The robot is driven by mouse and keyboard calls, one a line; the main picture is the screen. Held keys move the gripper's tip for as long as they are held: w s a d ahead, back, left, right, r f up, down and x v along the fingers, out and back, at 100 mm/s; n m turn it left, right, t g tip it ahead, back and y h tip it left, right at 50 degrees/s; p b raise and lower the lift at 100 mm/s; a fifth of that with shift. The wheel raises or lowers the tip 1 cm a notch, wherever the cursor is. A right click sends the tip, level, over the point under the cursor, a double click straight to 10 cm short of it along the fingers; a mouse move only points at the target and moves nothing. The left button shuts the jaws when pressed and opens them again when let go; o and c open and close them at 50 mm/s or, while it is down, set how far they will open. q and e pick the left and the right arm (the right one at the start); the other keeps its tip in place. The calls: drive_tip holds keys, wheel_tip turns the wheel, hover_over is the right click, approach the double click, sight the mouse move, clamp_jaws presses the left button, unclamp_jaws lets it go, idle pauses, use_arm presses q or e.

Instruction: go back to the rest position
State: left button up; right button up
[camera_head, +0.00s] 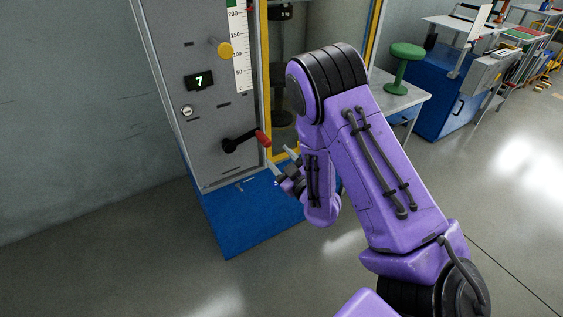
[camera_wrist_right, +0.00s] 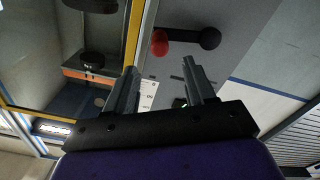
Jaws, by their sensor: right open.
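My right gripper (camera_head: 280,161) is in front of the grey machine panel (camera_head: 205,130), just below and right of the red handle (camera_head: 263,138) of a black crank lever (camera_head: 236,143). In the right wrist view, its two fingers (camera_wrist_right: 160,68) are apart with nothing between them. The red handle (camera_wrist_right: 160,42) and its black lever end (camera_wrist_right: 209,38) lie beyond the fingertips, apart from them as far as I can tell. My left gripper is not in view.
The floor at right is open.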

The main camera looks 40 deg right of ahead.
drive_tip(key=shift+s, duration=0.35)
